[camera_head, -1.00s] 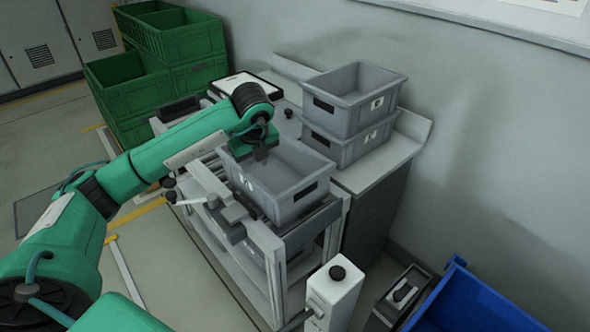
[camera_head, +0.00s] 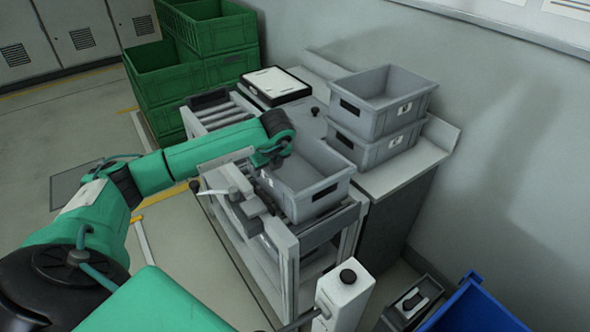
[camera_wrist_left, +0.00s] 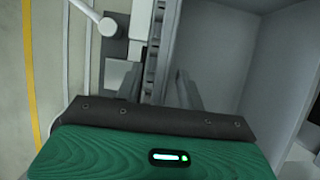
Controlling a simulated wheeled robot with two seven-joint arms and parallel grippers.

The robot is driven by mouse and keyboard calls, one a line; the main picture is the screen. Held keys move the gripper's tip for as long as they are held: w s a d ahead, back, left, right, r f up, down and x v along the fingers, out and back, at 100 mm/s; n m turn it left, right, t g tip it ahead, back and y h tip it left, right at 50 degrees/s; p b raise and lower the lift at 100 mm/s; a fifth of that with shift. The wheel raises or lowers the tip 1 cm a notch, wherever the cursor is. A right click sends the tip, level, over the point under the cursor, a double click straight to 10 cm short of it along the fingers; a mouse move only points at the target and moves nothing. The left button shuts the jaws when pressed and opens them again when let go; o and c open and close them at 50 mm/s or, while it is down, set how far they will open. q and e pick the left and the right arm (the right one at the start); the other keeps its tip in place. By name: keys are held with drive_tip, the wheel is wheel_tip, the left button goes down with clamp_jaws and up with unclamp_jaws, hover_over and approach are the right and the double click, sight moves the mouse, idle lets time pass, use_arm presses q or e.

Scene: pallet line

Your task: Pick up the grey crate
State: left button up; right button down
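A grey open-topped crate (camera_head: 318,193) sits on the roller conveyor (camera_head: 322,229), and it looks empty. My left gripper (camera_head: 268,165) is at the crate's left rim, pointing down. In the left wrist view the gripper's two fingers (camera_wrist_left: 160,92) are apart, with the crate's wall edge between or close to them. The crate's grey inside (camera_wrist_left: 218,50) fills the right of that view. Whether the fingers touch the wall cannot be told. My right gripper is not in view.
Two more grey crates (camera_head: 380,105) are stacked on the side table (camera_head: 405,172) behind. Green crates (camera_head: 222,35) stand at the back left. A white post with a black button (camera_head: 343,295) and a blue bin (camera_head: 475,312) are at the front right. Open floor lies left.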

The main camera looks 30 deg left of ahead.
use_arm(q)
drive_tip(key=shift+x, duration=1.4)
clamp_jaws()
drive_tip(key=shift+r, duration=0.1)
